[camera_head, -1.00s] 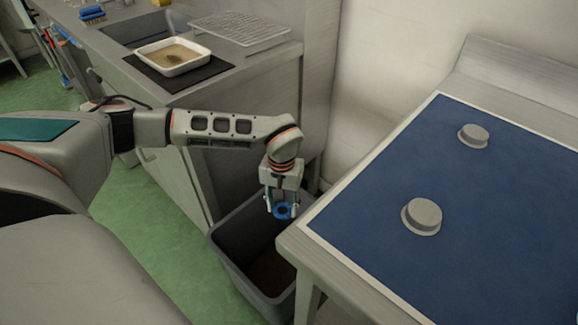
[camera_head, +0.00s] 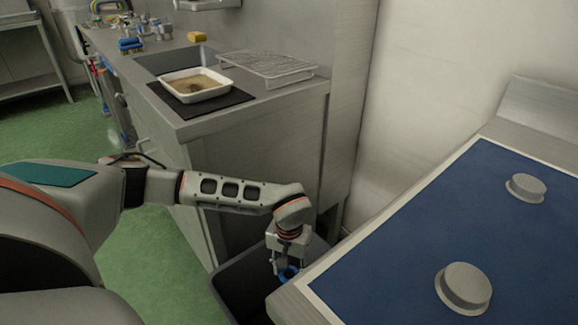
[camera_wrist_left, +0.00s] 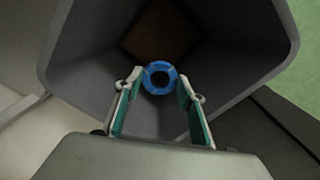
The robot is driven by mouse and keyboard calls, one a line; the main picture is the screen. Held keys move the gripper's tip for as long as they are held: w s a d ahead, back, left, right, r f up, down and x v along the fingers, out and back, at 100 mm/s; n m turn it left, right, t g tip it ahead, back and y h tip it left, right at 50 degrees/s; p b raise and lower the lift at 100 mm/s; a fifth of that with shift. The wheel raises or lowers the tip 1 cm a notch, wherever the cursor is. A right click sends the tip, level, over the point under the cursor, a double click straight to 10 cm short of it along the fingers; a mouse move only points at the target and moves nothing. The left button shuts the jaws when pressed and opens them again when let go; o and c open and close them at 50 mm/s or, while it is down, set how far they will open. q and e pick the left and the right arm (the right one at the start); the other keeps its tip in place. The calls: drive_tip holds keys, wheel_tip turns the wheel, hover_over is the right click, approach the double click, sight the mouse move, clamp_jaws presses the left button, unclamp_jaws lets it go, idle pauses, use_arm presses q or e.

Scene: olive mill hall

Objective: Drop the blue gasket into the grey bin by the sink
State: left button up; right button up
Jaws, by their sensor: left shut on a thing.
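The blue gasket (camera_head: 289,271) is a small ring held at the tips of my left gripper (camera_head: 284,265). In the left wrist view, the gasket (camera_wrist_left: 160,77) sits between the two fingertips of the left gripper (camera_wrist_left: 160,85), its hole facing the camera. The grey bin (camera_head: 236,282) stands on the floor between the sink counter and the table. In the left wrist view, the bin's (camera_wrist_left: 95,50) open mouth and walls surround the gasket, with a brownish bottom patch beyond. The table corner hides part of the bin in the head view. My right gripper is not in view.
The steel counter (camera_head: 190,128) with the sink (camera_head: 172,60) carries a white tray (camera_head: 197,85) on a black mat and a wire rack (camera_head: 262,66). The table (camera_head: 283,303) with a blue top and two grey knobbed discs stands close to the gripper's right.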

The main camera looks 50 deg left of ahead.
use_arm(q)
drive_tip(key=shift+r, duration=0.1)
drive_tip(key=o, duration=0.9)
drive_tip(key=shift+o, duration=0.2)
wheel_tip(320, 180, up, 12)
